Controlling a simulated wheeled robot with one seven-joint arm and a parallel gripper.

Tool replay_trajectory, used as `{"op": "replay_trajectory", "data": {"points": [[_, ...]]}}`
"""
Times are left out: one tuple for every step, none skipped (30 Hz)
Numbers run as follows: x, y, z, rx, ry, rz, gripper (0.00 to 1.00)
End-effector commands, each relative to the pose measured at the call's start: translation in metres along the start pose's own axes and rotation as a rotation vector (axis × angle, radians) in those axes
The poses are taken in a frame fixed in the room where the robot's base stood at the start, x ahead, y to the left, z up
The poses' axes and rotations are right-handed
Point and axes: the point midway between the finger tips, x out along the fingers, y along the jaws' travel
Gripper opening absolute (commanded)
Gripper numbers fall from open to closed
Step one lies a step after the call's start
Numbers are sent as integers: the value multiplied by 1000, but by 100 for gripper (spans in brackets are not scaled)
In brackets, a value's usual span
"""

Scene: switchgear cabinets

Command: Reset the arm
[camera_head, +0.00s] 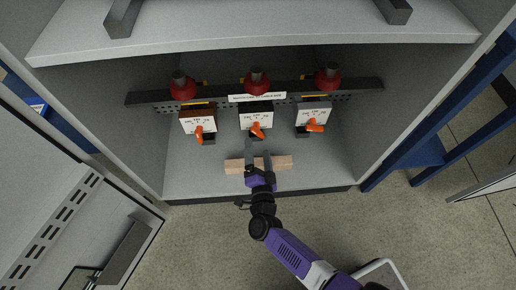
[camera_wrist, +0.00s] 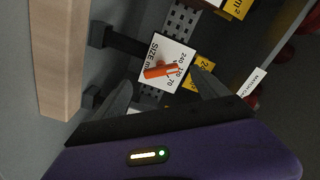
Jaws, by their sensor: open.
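My arm reaches from the lower right of the head view into the open cabinet. My gripper (camera_head: 259,160) is open and empty, in front of the middle of three white dial plates. In the wrist view the two fingers (camera_wrist: 160,98) are spread apart, with the middle plate (camera_wrist: 166,62) and its orange knob (camera_wrist: 160,71) beyond and between them. I cannot tell from the pictures whether the fingers touch anything.
A left dial plate (camera_head: 198,121) and a right dial plate (camera_head: 313,113) flank the middle one. Red insulators (camera_head: 257,84) stand above on a dark rail. A wooden block (camera_head: 283,162) lies by the gripper on the cabinet floor. An open door (camera_head: 60,215) stands left; blue frames (camera_head: 430,150) stand right.

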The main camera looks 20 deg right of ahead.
Motion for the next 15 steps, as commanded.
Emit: {"op": "replay_trajectory", "data": {"points": [[0, 0, 0, 0, 0, 0, 84], [0, 0, 0, 0, 0, 0, 84], [0, 0, 0, 0, 0, 0, 84], [0, 0, 0, 0, 0, 0, 84], [0, 0, 0, 0, 0, 0, 84], [0, 0, 0, 0, 0, 0, 84], [0, 0, 0, 0, 0, 0, 84], [0, 0, 0, 0, 0, 0, 84], [0, 0, 0, -1, 0, 0, 84], [0, 0, 1, -2, -3, 0, 84], [0, 0, 2, -5, -10, 0, 84], [0, -2, 6, -16, -26, -6, 84], [2, -8, 8, -24, -35, -21, 84], [3, -16, 9, -28, -42, -37, 84], [6, -28, 10, -36, -50, -63, 84]]}}
